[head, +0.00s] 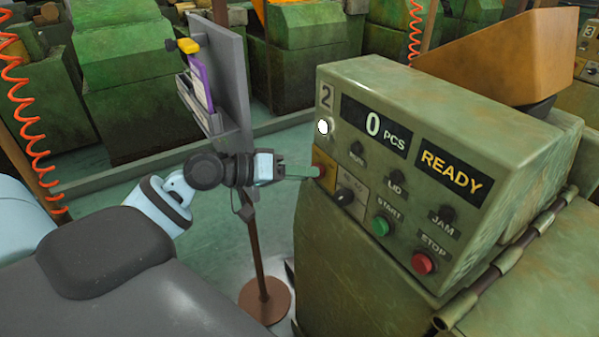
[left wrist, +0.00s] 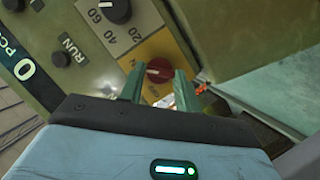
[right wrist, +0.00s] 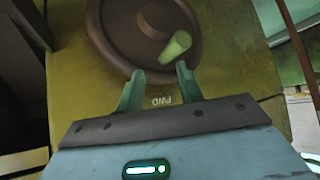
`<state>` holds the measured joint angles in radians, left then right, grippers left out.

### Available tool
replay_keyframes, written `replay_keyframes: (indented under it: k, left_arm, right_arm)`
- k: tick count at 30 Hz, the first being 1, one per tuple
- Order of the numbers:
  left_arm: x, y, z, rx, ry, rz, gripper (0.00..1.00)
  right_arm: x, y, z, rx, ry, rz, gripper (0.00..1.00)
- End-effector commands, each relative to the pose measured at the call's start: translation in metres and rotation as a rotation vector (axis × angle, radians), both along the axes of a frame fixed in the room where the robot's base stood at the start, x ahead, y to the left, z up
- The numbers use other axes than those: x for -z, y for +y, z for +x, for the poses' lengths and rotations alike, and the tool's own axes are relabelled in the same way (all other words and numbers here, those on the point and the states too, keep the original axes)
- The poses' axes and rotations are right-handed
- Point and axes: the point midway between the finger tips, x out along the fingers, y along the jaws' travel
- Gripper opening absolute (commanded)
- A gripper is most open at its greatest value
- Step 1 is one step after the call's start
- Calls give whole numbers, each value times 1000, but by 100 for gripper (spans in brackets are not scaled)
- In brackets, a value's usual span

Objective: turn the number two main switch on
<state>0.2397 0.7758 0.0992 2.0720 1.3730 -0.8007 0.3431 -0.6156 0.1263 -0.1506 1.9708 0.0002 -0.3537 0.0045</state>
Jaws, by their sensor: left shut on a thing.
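The number 2 panel (head: 440,155) is a worn green box. Its main switch, a red rotary knob (left wrist: 158,69) on a yellow plate (left wrist: 165,45), shows in the left wrist view between my left fingertips. In the head view my left gripper (head: 312,171) reaches the plate from the left and largely hides the knob. My left gripper (left wrist: 160,85) is shut on the knob. My right gripper (right wrist: 158,80) is open and empty, out of the head view, before a brown handwheel (right wrist: 115,25) with a pale green handle (right wrist: 176,46).
The panel display (head: 376,126) reads 0 PCS, and a sign (head: 450,171) reads READY. A white lamp (head: 323,127) sits below the 2. A black dial (head: 350,197), green start button (head: 381,226) and red stop button (head: 422,263) are close by. A grey board stand (head: 222,70) rises behind my left arm.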

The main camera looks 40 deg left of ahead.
Motion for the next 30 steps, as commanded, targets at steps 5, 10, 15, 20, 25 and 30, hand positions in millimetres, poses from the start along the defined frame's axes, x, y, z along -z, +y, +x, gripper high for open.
replay_keyframes:
  k: [5,10,15,20,25,30]
  left_arm:
    - [1,0,0,2,0,3,10]
    - [1,0,0,1,0,2,50]
    - [0,0,0,0,1,2,55]
    - [0,1,-1,0,1,2,55]
    - [-1,8,-9,-2,4,2,55]
    - [-7,21,-27,-1,5,2,55]
  right_arm:
    - [0,1,0,4,1,3,36]
    - [0,2,0,8,0,6,36]
    - [0,3,0,9,1,8,36]
    - [0,3,0,9,1,8,36]
    - [3,3,-2,9,6,8,36]
    - [6,3,-4,8,14,7,36]
